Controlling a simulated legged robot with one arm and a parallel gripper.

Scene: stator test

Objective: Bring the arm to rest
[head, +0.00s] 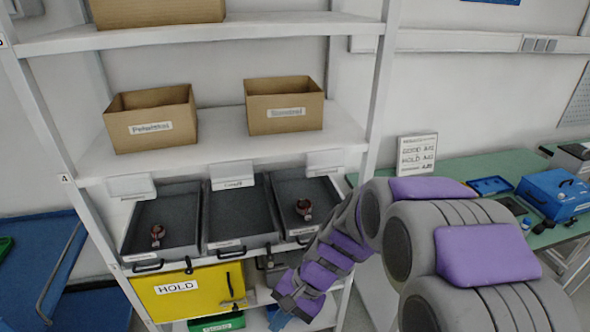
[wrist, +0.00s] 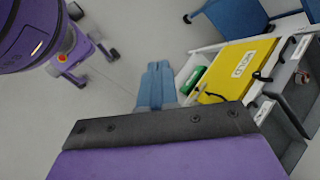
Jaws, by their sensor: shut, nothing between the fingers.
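My arm, grey with purple pads, comes in from the lower right of the head view and bends down in front of the shelf. My gripper (wrist: 158,66) shows in the wrist view as two blue fingers side by side, shut and empty, pointing down over bare floor. In the head view only a bit of the blue gripper (head: 278,320) shows at the bottom edge, beside the lower shelf. The gripper appears apart from the shelf and the bins.
The shelf holds a left tray (head: 126,240) and right tray (head: 330,185), each with a copper-coloured part, and an empty middle tray (head: 240,212). A yellow HOLD bin (head: 200,300) is below. Cardboard boxes stand above. A green bench (head: 450,165) is right.

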